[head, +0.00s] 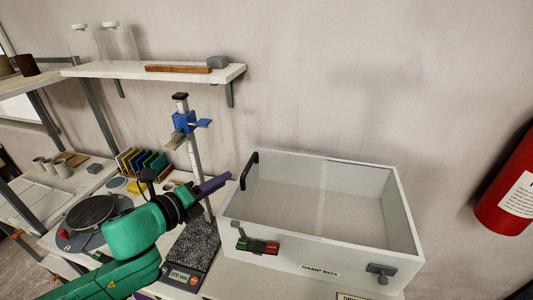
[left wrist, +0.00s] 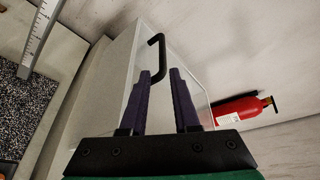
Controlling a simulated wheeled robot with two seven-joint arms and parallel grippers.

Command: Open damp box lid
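The damp box (head: 318,268) is a white box with its name on the front, at the right of the bench. Its top looks clear, with a seam across the middle; I cannot tell how the lid sits. A black bar handle (head: 249,171) stands at its left end; the handle also shows in the left wrist view (left wrist: 158,62). My left gripper (head: 228,177) has purple fingers, apart and empty, pointing at the handle from the left. In the left wrist view its fingertips (left wrist: 160,71) are near the handle, with no clear contact. My right gripper is out of view.
A red and green lock piece (head: 258,246) and a grey latch (head: 381,271) are on the box front. A stand with a blue clamp (head: 184,122) rises behind my left gripper. A scale (head: 187,277) is below. A fire extinguisher (head: 508,190) hangs at right.

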